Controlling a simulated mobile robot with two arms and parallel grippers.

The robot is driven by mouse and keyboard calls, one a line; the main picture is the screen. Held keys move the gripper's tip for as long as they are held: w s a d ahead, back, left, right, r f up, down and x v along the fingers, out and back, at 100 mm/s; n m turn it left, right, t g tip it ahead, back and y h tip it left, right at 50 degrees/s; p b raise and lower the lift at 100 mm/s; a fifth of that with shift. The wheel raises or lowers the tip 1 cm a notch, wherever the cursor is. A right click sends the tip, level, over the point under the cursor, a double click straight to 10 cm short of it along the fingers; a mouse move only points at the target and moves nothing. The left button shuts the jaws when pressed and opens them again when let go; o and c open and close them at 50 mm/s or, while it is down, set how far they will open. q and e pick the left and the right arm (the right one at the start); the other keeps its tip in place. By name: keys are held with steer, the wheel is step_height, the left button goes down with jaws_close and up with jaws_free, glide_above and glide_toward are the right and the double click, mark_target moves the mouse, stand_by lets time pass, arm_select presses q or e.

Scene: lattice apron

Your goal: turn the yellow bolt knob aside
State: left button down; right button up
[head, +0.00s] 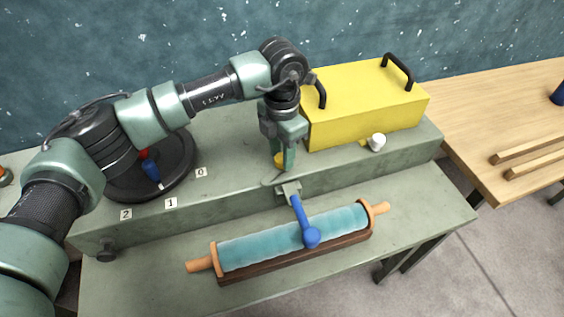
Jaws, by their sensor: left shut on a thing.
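My left gripper (284,157) reaches down from above to the front part of the grey-green raised ledge, just left of the yellow box. Its fingers are closed on a small yellow knob (279,160), which shows only in part between and beside them. A flat grey plate lies just below the fingertips. The shaft of the bolt is hidden by the gripper. My right gripper is out of view.
A yellow box (365,98) with two black handles stands right of the gripper, a white knob (377,142) in front of it. A blue-handled lever (303,215) hangs over a teal roller (285,240). A black dial (175,178) marked 0, 1, 2 sits left.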

arm_select(q)
steer(key=m+b, duration=0.2)
steer(key=m, duration=0.1)
steer(key=shift+f+b, duration=0.1)
steer(key=shift+b, duration=0.3)
steer(key=shift+m+b, duration=0.7)
steer(key=shift+m, duration=0.3)
steer(key=shift+r, duration=0.2)
steer(key=c, duration=1)
jaws_free()
steer(key=shift+o, duration=0.2)
step_height(320, 180, up, 8)
steer(key=shift+f+b, duration=0.1)
steer(key=shift+b, duration=0.4)
